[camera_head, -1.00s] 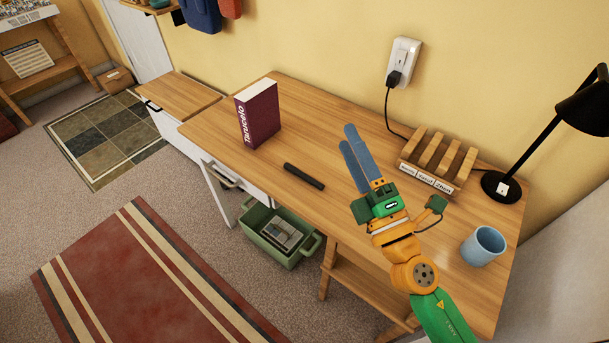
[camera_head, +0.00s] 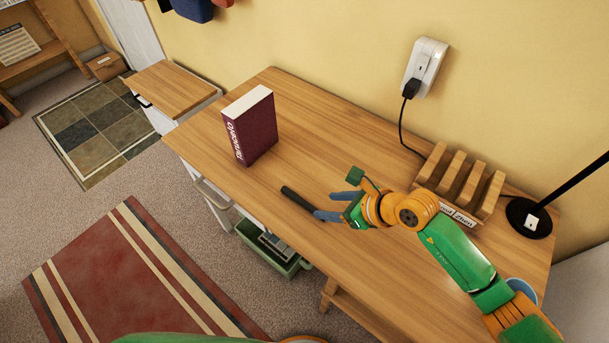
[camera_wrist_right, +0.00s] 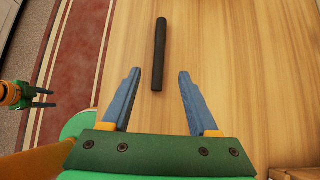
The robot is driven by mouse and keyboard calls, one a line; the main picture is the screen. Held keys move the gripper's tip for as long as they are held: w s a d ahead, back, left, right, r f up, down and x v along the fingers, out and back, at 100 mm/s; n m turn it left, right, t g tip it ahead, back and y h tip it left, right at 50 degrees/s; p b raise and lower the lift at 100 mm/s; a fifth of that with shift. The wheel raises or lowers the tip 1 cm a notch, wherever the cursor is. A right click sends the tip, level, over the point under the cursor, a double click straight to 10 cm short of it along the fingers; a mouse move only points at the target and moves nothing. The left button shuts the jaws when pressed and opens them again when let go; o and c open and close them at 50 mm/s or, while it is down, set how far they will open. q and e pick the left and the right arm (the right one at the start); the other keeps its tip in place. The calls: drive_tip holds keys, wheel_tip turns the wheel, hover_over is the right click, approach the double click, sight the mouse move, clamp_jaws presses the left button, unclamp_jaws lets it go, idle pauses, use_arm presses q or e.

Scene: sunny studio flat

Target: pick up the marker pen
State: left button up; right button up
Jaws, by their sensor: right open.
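The marker pen (camera_head: 298,198) is a dark, slim stick lying on the wooden desk (camera_head: 330,265). In the right wrist view the pen (camera_wrist_right: 159,50) points away from me, and its near end shows between the two blue fingertips. My right gripper (camera_head: 328,205) is open and empty at the pen's right end. I cannot tell how high the fingers are above the desk. My left gripper (camera_wrist_right: 46,98) shows at the left edge of the right wrist view, with its two fingers apart and nothing between them, away from the pen.
A dark red book (camera_head: 250,130) stands upright left of the pen. A wooden slotted rack (camera_head: 462,180), a black lamp (camera_head: 530,215) and a mostly hidden blue mug (camera_head: 524,288) are on the right. A green bin (camera_head: 272,256) sits below the desk edge. Desk around the pen is clear.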

sight(313, 207)
drive_tip(key=shift+w+a+f, duration=0.25)
drive_tip(key=shift+w, duration=0.4)
drive_tip(key=shift+a+f, duration=0.25)
drive_tip(key=shift+s+a+f, duration=0.2)
drive_tip(key=shift+a+f, duration=0.05)
drive_tip(key=shift+f, duration=0.25)
drive_tip(key=shift+s+a+f, duration=0.15)
drive_tip(key=shift+a+f, duration=0.05)
drive_tip(key=shift+f, duration=0.3)
drive_tip(key=x, duration=0.2)
drive_tip(key=shift+w+a+f, duration=0.1)
drive_tip(key=shift+w+f, duration=0.05)
drive_tip(key=shift+f, duration=0.2)
drive_tip(key=shift+w+f, duration=0.2)
drive_tip(key=shift+w, duration=0.1)
drive_tip(key=shift+s+r, duration=0.15)
drive_tip(key=shift+s, duration=0.05)
drive_tip(key=c, duration=0.8)
use_arm(q)
drive_tip(key=shift+s+f, duration=0.15)
drive_tip(key=shift+s, duration=0.1)
use_arm(e)
drive_tip(key=shift+w, duration=0.1)
clamp_jaws()
